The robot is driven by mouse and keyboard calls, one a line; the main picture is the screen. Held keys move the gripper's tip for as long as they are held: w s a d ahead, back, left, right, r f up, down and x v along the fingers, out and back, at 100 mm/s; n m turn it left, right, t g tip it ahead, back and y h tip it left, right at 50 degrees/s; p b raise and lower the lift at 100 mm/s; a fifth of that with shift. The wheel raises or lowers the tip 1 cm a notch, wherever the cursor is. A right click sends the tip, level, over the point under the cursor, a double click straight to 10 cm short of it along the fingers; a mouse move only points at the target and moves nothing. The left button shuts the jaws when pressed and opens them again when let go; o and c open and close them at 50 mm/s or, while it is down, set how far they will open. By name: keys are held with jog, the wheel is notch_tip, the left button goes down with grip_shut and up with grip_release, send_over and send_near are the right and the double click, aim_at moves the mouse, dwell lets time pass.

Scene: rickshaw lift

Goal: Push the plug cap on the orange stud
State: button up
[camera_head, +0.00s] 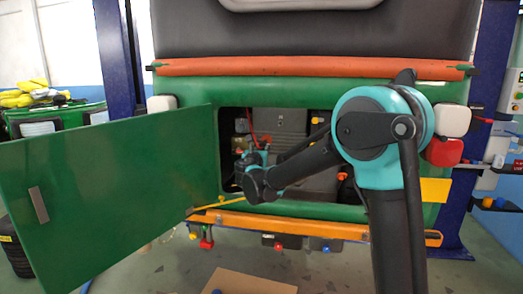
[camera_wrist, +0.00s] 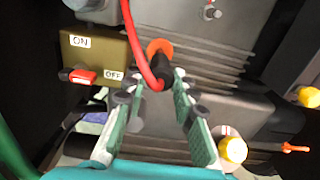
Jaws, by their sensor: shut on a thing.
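The black plug cap (camera_wrist: 166,68) with a red cable (camera_wrist: 136,42) is between the fingertips of my gripper (camera_wrist: 158,80) in the wrist view. My gripper is shut on it. The cap and stud are too small to make out there.
A switch box (camera_wrist: 90,58) marked ON and OFF with a red lever (camera_wrist: 78,76) is left of the stud. Yellow caps (camera_wrist: 233,149) sit at the right. The open green door (camera_head: 110,190) stands left of the compartment opening.

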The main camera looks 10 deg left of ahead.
aim_at(262, 148)
jog(key=shift+w, duration=2.3)
dwell(2.2)
jog(key=o, duration=1.1)
jog(key=shift+c, duration=0.4)
jog(key=shift+s, duration=4.05)
jog(key=s, duration=1.1)
jog(key=shift+a, duration=0.25)
